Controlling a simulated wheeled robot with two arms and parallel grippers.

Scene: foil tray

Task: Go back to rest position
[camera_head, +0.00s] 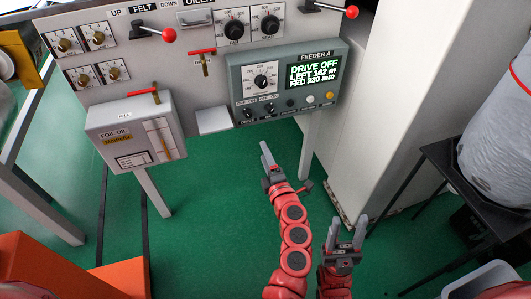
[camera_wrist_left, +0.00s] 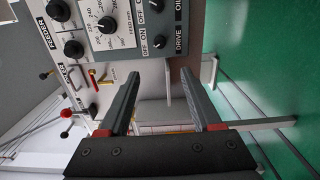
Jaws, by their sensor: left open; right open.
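My left gripper (camera_head: 267,155) is above the green floor, below and in front of the grey feeder panel, touching nothing. In the left wrist view its two fingers (camera_wrist_left: 166,100) stand wide apart with nothing between them. My right gripper (camera_head: 345,227) is lower and to the right in the head view. Its two fingers are apart and empty, pointing up in the picture. It is clear of the white cabinet side.
The feeder panel (camera_head: 287,84) has a dial, switches and a screen reading "DRIVE OFF". A foil oil box (camera_head: 135,132) is at left. An orange block (camera_head: 124,277) is at lower left. A black stand (camera_head: 440,160) is at right. The green floor (camera_head: 215,200) between is open.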

